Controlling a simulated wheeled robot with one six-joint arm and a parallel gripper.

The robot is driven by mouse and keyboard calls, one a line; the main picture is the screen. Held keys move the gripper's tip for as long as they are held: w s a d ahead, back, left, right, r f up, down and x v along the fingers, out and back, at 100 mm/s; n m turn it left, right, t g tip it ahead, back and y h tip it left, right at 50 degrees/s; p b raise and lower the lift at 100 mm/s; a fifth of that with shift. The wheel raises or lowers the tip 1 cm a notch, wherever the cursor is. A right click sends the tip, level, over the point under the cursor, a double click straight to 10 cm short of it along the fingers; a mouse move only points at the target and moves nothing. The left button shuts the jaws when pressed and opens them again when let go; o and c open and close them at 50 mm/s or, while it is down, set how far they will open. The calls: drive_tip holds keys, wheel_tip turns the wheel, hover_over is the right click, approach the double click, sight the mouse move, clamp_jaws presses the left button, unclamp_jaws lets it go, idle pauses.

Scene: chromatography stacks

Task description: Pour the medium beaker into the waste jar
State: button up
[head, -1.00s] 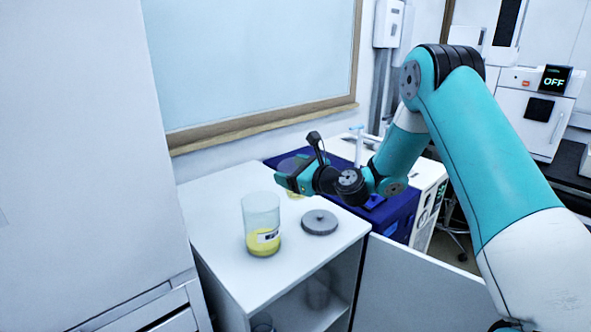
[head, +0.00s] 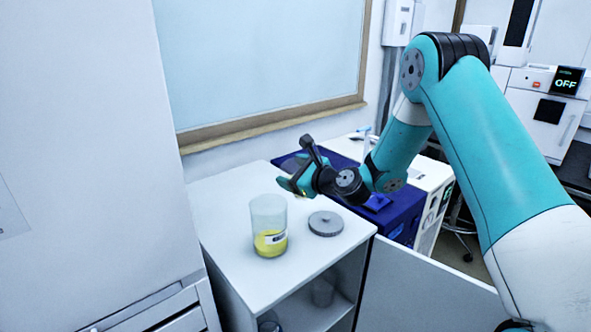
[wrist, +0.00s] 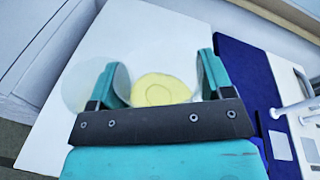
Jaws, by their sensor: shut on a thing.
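The waste jar (head: 268,213) is a clear, wide glass jar with a label and yellow liquid in its bottom. My gripper (head: 291,186) is above the cabinet top, up and right of the jar in the head view. It is shut on the medium beaker, whose yellow liquid (wrist: 162,90) shows between the fingers in the wrist view. In the head view the beaker is mostly hidden by my gripper, so its tilt is unclear.
A grey round lid (head: 326,223) lies on the cabinet top (head: 225,208) right of the jar. A dark blue instrument (head: 396,217) stands behind on the right. A tall white cabinet (head: 90,130) rises at left. The cabinet's front is open with glassware inside.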

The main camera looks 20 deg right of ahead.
drive_tip(key=shift+a+r+n+p, duration=0.1)
drive_tip(key=shift+r+n+p, duration=0.15)
drive_tip(key=shift+p, duration=0.3)
drive_tip(key=shift+f, duration=0.2)
drive_tip(key=shift+r+n+h+p, duration=0.2)
drive_tip(key=shift+n+h+p, duration=0.1)
drive_tip(key=shift+n+p, duration=0.25)
drive_tip(key=shift+f+g, duration=0.1)
drive_tip(key=shift+g, duration=0.2)
drive_tip(key=shift+a+r+n+p, duration=0.1)
drive_tip(key=shift+r+n+p, duration=0.15)
drive_tip(key=shift+p, duration=0.45)
drive_tip(key=shift+f+n+h, duration=0.1)
drive_tip(key=shift+n+h, duration=0.15)
drive_tip(key=shift+h, duration=0.15)
drive_tip(key=shift+a+r+n+h+p, duration=0.25)
drive_tip(key=shift+n+p, duration=0.45)
drive_tip(key=shift+p, duration=0.7)
drive_tip(key=shift+f, duration=0.1)
drive_tip(key=shift+n+h+p, duration=0.35)
drive_tip(key=shift+n+p, duration=0.05)
drive_tip(key=shift+p, duration=0.3)
